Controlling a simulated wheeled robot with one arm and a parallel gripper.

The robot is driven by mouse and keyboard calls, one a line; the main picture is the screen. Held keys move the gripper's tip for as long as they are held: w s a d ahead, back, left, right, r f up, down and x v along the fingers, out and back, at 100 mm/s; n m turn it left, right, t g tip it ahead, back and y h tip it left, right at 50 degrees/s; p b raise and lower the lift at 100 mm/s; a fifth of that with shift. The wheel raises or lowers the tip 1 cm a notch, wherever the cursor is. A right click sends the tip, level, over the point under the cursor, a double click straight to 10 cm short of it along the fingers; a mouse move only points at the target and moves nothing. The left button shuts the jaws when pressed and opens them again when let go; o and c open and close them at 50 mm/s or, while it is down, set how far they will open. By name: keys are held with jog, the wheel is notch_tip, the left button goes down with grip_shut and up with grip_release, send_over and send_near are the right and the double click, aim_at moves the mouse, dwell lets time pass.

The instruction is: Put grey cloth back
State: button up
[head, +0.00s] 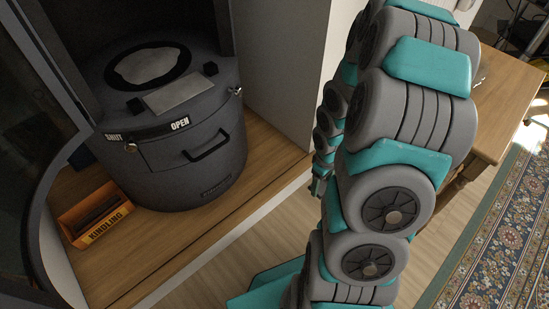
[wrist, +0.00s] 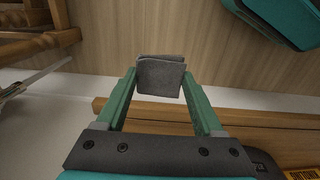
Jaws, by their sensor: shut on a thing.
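The grey cloth (wrist: 161,80) is a small folded square in the wrist view. My gripper (wrist: 160,74) is shut on it, with one green finger at each side. The cloth is held above the floor, close to the edge of a wooden ledge (wrist: 150,113). In the head view my arm fills the middle right, and I cannot make out the cloth there. A dark grey round stove (head: 190,150) stands on the ledge in the head view. Its top has a black ring around a pale patch (head: 148,64).
An orange kindling box (head: 94,213) sits on the ledge left of the stove; its corner shows in the wrist view (wrist: 301,174). A dark door stands open at the far left. A wooden table (head: 508,92) and patterned rug (head: 490,250) are at right. Bare floor lies before the ledge.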

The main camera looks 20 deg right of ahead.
send_over(289, 163)
jog(key=shift+s+a+f+b, duration=0.1)
jog(key=shift+s+f+b, duration=0.1)
jog(key=shift+f+b, duration=0.4)
notch_tip(289, 163, down, 4)
jog(key=shift+w+r, duration=0.1)
jog(key=o, duration=1.3)
